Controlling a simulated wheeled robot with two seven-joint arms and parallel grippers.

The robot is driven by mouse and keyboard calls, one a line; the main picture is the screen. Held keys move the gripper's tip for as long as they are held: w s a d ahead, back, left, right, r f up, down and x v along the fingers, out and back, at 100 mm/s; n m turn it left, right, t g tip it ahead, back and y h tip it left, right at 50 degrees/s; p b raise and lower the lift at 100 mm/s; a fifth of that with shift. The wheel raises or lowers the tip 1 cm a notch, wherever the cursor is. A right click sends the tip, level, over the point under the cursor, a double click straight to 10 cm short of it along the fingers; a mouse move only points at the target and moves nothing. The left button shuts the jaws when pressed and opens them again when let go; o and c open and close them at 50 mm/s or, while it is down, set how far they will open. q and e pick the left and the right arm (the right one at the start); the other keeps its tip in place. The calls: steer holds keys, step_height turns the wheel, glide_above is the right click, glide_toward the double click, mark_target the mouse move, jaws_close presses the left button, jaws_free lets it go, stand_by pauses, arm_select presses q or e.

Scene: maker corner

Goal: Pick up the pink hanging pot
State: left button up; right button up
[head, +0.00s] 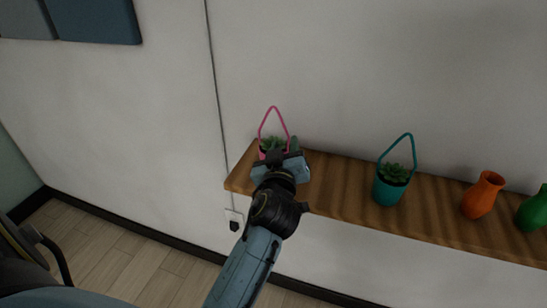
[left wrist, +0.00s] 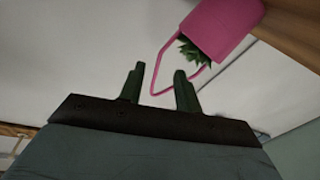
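The pink hanging pot (head: 262,154) stands at the left end of the wooden shelf in the head view, with a green plant in it and a tall pink handle loop above. My left gripper (head: 283,150) is in front of it and hides most of the pot body. In the left wrist view the pink pot (left wrist: 226,25) is at the upper right, and its handle reaches down near the fingertips. My left gripper (left wrist: 158,80) is open, with a gap between its two green fingers and nothing clearly held. My right gripper is not in view.
The wooden shelf (head: 340,190) runs along the white wall. A teal hanging pot (head: 389,190), an orange vase (head: 481,197) and a green vase (head: 536,212) stand to the right. A cable runs down the wall to a socket (head: 234,217).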

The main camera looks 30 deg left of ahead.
mark_target(288, 138)
arm_select(q)
steer(key=shift+f+p+x, duration=0.15)
steer(key=shift+x, duration=1.1)
steer(key=shift+f+p+x, duration=0.1)
steer(key=shift+f+x, duration=0.1)
steer(key=shift+x, duration=1.1)
steer(key=shift+f+p+x, duration=0.15)
steer(key=shift+x, duration=1.1)
steer(key=shift+d, duration=0.15)
steer(key=shift+c, duration=0.4)
jaws_close()
